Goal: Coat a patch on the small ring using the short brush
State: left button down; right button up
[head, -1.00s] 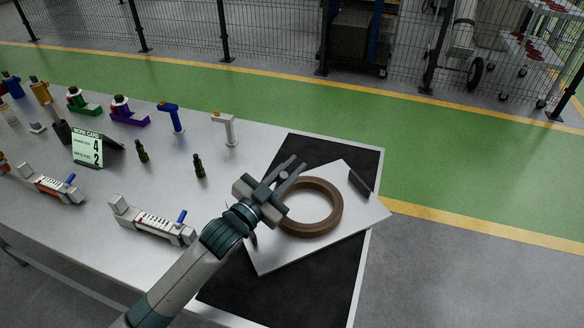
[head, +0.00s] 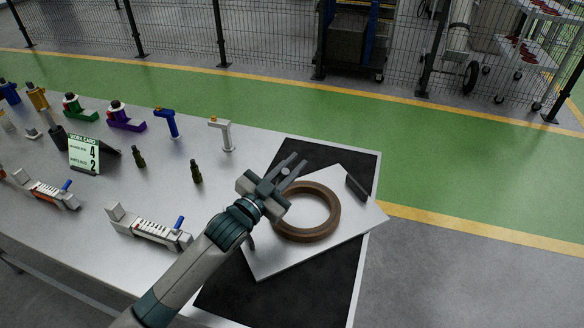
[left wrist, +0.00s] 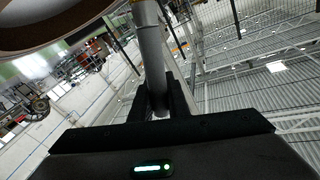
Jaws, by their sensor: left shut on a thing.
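A brown ring (head: 332,225) lies flat on a tilted white board (head: 275,262) at the right end of the table. My left gripper (head: 288,170) is at the ring's upper-left side in the head view. It is shut on a grey cylindrical handle (left wrist: 152,50), which stands between the fingers in the left wrist view. The handle appears to be the short brush. Its bristles are hidden, so I cannot tell whether they touch the ring. A curved brown rim, apparently the ring (left wrist: 60,30), fills the top left of the wrist view. My right gripper is not in view.
A black mat (head: 325,290) lies under the board, and a dark bar (head: 356,187) lies on the board's right corner. Small dark bottles (head: 196,172), a work card (head: 85,153), clamp-like fixtures (head: 150,228) and coloured tools (head: 167,122) stand left on the table.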

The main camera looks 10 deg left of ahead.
pick_arm(q)
jog(key=w, duration=0.3)
jog(key=shift+d+f, duration=0.1)
jog(key=shift+d, duration=0.2)
dwell(0.3)
dwell(0.4)
jog(key=shift+s, duration=0.1)
